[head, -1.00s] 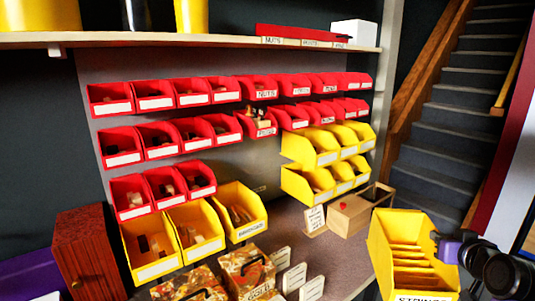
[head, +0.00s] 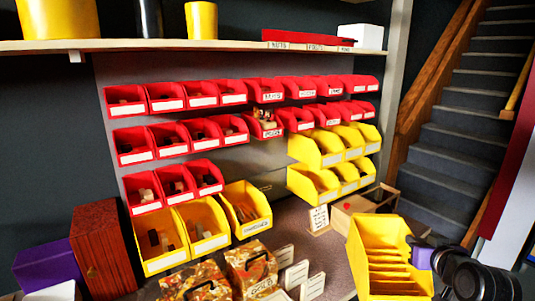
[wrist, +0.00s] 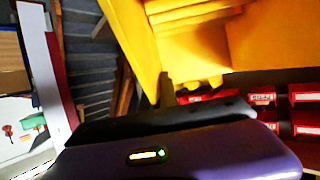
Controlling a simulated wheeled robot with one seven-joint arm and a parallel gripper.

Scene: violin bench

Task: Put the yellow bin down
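In the wrist view, the yellow bin (wrist: 190,35) fills the upper middle, close against my gripper's dark finger (wrist: 165,118). The bin's underside is hidden in the head view, so I cannot tell whether it touches the bench.
A wooden box (head: 352,207) stands just behind the bin, with a small sign (head: 319,218) beside it. Small cards (head: 296,274) and patterned boxes (head: 250,266) stand to the left. Racked red bins (head: 208,178) line the back. Stairs (head: 460,140) rise at right.

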